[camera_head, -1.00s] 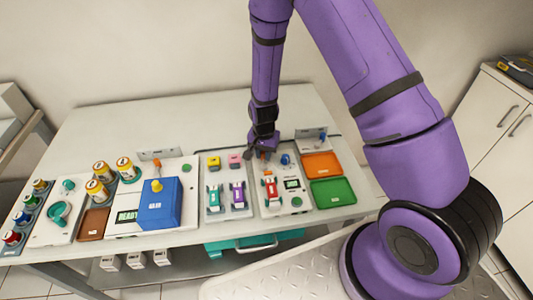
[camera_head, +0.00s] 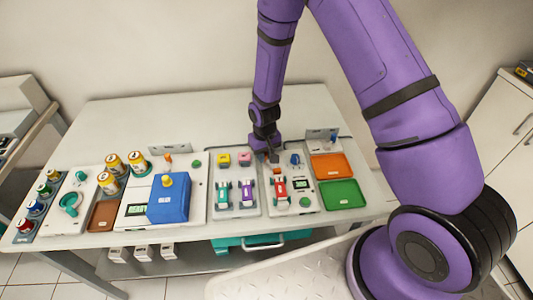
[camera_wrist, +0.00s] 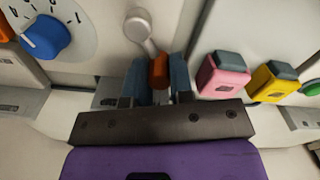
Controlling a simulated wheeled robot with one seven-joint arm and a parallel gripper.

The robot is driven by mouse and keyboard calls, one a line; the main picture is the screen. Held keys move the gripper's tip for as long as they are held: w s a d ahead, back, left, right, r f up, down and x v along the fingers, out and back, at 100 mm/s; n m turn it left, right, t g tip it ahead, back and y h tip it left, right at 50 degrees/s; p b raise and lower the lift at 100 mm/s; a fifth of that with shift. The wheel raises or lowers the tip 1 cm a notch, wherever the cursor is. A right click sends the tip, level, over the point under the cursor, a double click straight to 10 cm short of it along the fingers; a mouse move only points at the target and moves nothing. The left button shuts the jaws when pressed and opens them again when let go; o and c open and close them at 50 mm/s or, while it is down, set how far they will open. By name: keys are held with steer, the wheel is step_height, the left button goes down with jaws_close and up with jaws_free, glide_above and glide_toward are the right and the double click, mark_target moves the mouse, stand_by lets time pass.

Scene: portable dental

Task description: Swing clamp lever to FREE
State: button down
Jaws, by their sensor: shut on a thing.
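The clamp lever (camera_wrist: 150,45) shows in the wrist view as a pale metal arm running from a round pivot to an orange grip (camera_wrist: 160,72). My gripper (camera_wrist: 160,80) has one finger on each side of the orange grip and is shut on it. In the head view my gripper (camera_head: 270,156) reaches down to the back of the white panel (camera_head: 308,205) with the red-and-white clamp. The fingers partly hide the lever there. No FREE marking is legible.
A blue dial (camera_wrist: 45,37) stands beside the lever. Pink (camera_wrist: 223,75) and yellow (camera_wrist: 272,82) blocks sit on its other side. Orange (camera_head: 330,166) and green (camera_head: 342,194) trays lie right of the panel. A blue box (camera_head: 168,201) stands further left.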

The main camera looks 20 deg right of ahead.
steer(key=shift+a+n, duration=0.15)
steer(key=shift+n, duration=0.25)
steer(key=c, duration=1)
jaws_free()
step_height(320, 180, up, 11)
